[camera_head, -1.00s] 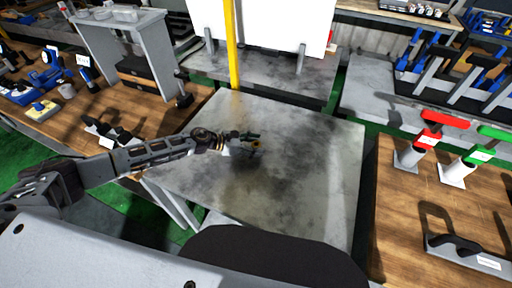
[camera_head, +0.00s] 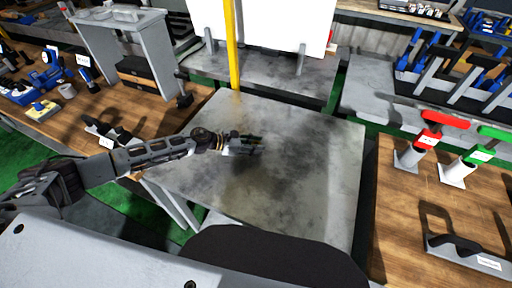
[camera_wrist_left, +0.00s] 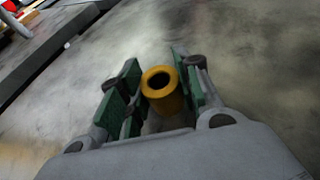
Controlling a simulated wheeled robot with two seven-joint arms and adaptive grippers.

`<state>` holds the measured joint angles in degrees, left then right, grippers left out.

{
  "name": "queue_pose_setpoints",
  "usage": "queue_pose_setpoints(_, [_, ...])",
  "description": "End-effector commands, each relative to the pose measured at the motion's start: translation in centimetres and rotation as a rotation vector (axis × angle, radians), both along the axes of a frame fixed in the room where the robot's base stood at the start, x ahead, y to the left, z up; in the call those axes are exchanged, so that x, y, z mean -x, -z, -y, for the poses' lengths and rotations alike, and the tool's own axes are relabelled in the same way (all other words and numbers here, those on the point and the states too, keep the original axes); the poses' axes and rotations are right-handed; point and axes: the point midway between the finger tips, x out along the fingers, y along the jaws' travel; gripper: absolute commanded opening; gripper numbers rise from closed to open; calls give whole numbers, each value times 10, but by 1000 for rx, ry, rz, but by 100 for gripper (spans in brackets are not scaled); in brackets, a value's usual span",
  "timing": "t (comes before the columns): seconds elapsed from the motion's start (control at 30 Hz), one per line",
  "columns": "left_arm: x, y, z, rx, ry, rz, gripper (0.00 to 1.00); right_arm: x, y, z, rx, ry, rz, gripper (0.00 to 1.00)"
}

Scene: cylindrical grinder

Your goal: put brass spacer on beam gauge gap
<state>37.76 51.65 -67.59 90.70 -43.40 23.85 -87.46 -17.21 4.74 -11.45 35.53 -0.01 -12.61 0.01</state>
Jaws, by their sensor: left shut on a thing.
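The brass spacer (camera_wrist_left: 163,88) is a short golden cylinder with a dark round hole, seen in the left wrist view. My left gripper (camera_head: 250,145) is shut on it, with its green-padded fingers on either side of the spacer. It is over the grey metal table in the head view, where the spacer cannot be made out. I cannot tell for sure which thing in view is the beam gauge. My right gripper is not in view.
The grey metal table (camera_head: 320,190) is otherwise bare. A yellow post (camera_head: 231,45) stands at its far edge. Wooden benches with tools flank it; the right one holds red-handled (camera_head: 446,120) and green-handled (camera_head: 492,132) tools. A grey shelf frame (camera_head: 90,38) stands on the left bench.

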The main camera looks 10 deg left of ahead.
Motion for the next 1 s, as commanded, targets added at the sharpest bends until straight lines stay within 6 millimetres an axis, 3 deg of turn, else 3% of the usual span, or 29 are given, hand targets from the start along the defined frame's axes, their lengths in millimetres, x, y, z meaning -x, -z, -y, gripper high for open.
queue_pose_setpoints(0.37, [-1, -15, -1, -1, -1, 4, 0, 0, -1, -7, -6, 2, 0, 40])
queue_pose_setpoints(1.0, [-1, -94, 0, -1, 2, 4, 0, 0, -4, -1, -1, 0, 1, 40])
